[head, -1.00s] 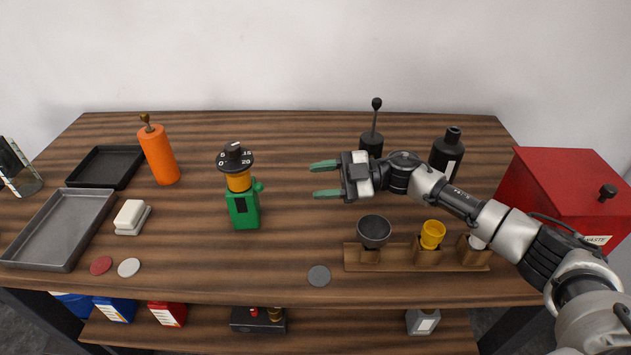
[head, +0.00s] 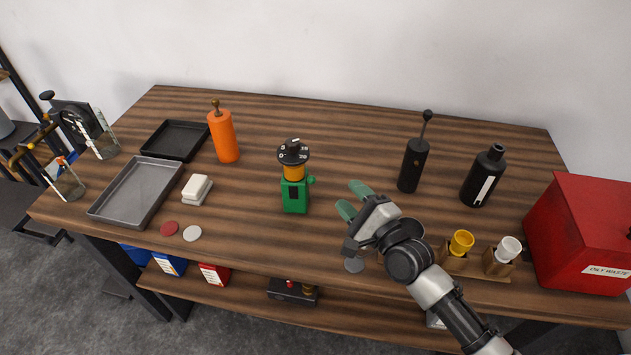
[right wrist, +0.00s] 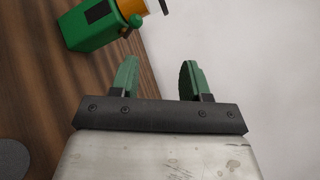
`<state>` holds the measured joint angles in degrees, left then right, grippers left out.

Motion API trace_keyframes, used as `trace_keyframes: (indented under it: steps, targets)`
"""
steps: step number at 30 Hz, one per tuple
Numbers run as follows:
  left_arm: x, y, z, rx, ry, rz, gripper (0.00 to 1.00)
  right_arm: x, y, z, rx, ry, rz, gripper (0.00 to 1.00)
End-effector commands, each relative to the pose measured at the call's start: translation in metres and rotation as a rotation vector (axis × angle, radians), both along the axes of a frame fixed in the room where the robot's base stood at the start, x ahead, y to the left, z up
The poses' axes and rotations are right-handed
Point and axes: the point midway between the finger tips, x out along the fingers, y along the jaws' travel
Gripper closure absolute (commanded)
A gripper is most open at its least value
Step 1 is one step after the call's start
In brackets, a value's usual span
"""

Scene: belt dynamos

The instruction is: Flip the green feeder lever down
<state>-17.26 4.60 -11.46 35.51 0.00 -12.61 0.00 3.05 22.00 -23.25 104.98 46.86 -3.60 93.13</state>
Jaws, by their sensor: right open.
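The green feeder (head: 295,195) stands upright on the wooden table, with an orange-yellow collar and a black numbered dial (head: 293,152) on top. A small green knob (head: 312,180), which may be the lever, sticks out from its right side. My left gripper is not visible.
An orange cylinder (head: 223,137), a white block (head: 197,187) and trays (head: 120,208) stand to the left. A black lever-topped cylinder (head: 413,165), a dark bottle (head: 483,176), a wooden cup rack (head: 478,268) and a red waste bin (head: 580,230) are at the right. The table behind the feeder is clear.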

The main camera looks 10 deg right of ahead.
Motion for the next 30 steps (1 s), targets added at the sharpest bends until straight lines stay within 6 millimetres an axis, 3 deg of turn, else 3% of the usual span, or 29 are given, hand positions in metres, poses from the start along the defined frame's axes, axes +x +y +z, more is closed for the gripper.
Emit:
trace_keyframes:
  steps: [3, 8, 21, 30]
  targets:
    - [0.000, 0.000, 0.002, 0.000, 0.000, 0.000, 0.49, -0.019, 0.005, -0.012, 0.176, 0.171, 0.039, 0.54]
    - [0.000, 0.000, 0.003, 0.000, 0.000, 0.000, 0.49, -0.024, 0.010, -0.016, 0.262, 0.252, 0.063, 0.54]
    - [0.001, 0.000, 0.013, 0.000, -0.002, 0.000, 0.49, 0.040, 0.048, -0.015, 0.259, 0.248, 0.063, 0.54]
    - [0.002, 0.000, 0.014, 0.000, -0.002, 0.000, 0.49, 0.064, 0.064, -0.016, 0.258, 0.249, 0.063, 0.54]
